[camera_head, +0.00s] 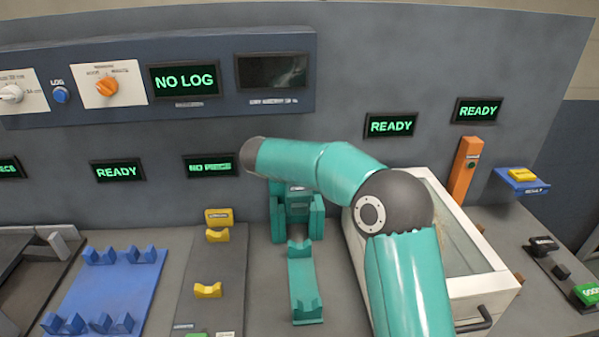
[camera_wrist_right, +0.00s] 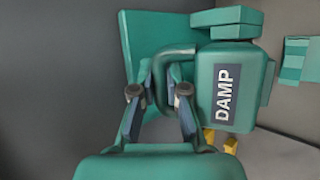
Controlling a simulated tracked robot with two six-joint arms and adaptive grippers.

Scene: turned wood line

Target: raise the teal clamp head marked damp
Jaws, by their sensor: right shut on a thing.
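The teal clamp head (camera_wrist_right: 248,88) carries a dark label reading DAMP in the right wrist view. A dark teal bar handle (camera_wrist_right: 176,55) bends out from its side. My right gripper (camera_wrist_right: 160,92) is shut on this handle, with a fingertip pad on each side. In the head view the teal clamp stand (camera_head: 311,217) stands behind a teal cradle strip (camera_head: 302,277). My right arm crosses in front of its top and hides my right gripper there. My left gripper is not in view.
A white open-topped bin (camera_head: 483,285) stands right of the clamp, beside my right arm. Yellow cradles (camera_head: 208,290) and a blue cradle plate (camera_head: 105,288) lie to the left. Screens read NO LOG (camera_head: 184,80) and READY (camera_head: 390,125). An orange post (camera_head: 465,168) stands behind the bin.

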